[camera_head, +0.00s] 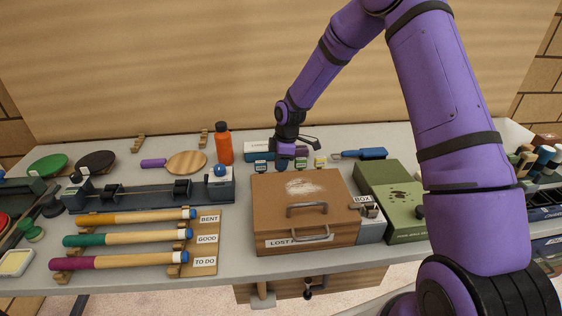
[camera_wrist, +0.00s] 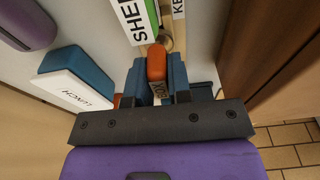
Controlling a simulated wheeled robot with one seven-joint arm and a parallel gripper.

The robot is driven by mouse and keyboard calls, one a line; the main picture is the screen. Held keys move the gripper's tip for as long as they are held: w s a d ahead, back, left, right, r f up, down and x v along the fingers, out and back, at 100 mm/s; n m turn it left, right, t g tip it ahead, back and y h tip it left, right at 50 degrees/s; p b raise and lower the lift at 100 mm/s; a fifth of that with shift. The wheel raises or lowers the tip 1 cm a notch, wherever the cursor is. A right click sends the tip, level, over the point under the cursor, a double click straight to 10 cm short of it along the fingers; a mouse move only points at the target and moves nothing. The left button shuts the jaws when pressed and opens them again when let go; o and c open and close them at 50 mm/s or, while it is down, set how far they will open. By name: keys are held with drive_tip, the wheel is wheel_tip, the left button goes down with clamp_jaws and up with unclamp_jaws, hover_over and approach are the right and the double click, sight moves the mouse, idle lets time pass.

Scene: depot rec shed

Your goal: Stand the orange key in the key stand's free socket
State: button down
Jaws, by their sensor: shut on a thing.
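My gripper (camera_head: 287,152) is low behind the brown case in the head view. In the wrist view its blue fingers (camera_wrist: 157,78) are shut on the orange key (camera_wrist: 156,62), whose side carries a label reading BOX. A green key (camera_wrist: 152,14) and a metal ring lie just beyond the held key, beside a label reading SHE, cut off (camera_wrist: 138,22). In the head view a row of small labelled pieces (camera_head: 320,161), seemingly the key stand, runs beside the gripper, partly hidden by it and the case. I cannot make out the free socket or whether the orange key touches the stand.
The brown case (camera_head: 285,220) with handles stands in front of the gripper. A blue and white box marked LUNCH (camera_wrist: 75,85) is close beside the fingers. An orange bottle (camera_head: 223,145) stands to the left, a blue-handled tool (camera_head: 370,154) and a green case (camera_head: 392,195) to the right.

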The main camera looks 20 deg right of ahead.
idle(0.3)
drive_tip(key=c, duration=1)
unclamp_jaws()
drive_tip(key=shift+r, duration=0.1)
drive_tip(key=shift+r, duration=4.4)
drive_tip(key=shift+r, duration=0.1)
